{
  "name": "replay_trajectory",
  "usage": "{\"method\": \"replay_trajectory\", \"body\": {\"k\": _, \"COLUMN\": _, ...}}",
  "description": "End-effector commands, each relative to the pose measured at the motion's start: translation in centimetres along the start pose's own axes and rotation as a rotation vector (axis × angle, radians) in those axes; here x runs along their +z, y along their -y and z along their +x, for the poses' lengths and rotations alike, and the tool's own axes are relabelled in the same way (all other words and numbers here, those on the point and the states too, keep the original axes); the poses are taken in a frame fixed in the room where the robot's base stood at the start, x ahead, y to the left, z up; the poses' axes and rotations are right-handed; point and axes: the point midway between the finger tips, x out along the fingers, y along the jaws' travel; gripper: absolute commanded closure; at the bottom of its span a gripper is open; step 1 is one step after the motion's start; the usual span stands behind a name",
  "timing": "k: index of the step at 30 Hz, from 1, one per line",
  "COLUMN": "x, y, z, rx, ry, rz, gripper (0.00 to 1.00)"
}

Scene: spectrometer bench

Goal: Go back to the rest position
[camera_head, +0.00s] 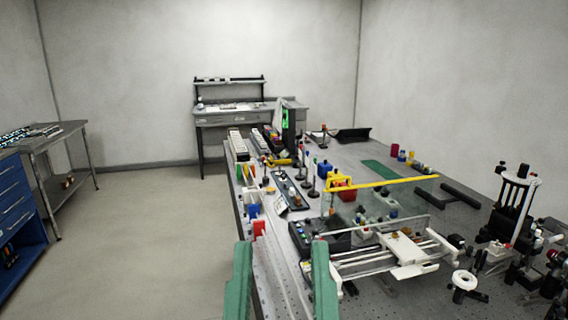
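My gripper (281,244) shows at the bottom of the picture as two green fingers pointing up and away from me. The fingers stand well apart, with nothing held between them. They are in front of the near left edge of the spectrometer bench (272,290), whose perforated top shows between them. The rest of my arm is out of view.
A white and grey stage assembly (405,252) with a yellow bar (385,183) stands right of the gripper. A tall black post mount (514,205) is at far right. Small optics crowd the bench's left side. A blue drawer cabinet (14,205) stands far left. Floor (155,230) between is clear.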

Motion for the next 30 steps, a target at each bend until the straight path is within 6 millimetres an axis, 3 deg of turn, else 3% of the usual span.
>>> {"method": "replay_trajectory", "body": {"k": 1, "x": -3.1, "y": -0.2, "z": 2.5, "rx": 0.003, "ry": -0.005, "rz": 0.008, "gripper": 0.62}}
{"method": "replay_trajectory", "body": {"k": 8, "x": -10.3, "y": -0.2, "z": 7.5, "rx": -0.001, "ry": -0.007, "rz": 0.018, "gripper": 0.62}}
{"method": "replay_trajectory", "body": {"k": 18, "x": -24.8, "y": -0.2, "z": 17.5, "rx": -0.008, "ry": -0.006, "rz": 0.029, "gripper": 0.62}}
{"method": "replay_trajectory", "body": {"k": 21, "x": -28.3, "y": -0.2, "z": 19.8, "rx": -0.01, "ry": -0.006, "rz": 0.032, "gripper": 0.62}}
{"method": "replay_trajectory", "body": {"k": 25, "x": -31.0, "y": -0.1, "z": 21.7, "rx": -0.012, "ry": -0.005, "rz": 0.035, "gripper": 0.62}}
{"method": "replay_trajectory", "body": {"k": 30, "x": -31.7, "y": -0.1, "z": 22.2, "rx": -0.013, "ry": -0.005, "rz": 0.036, "gripper": 0.62}}
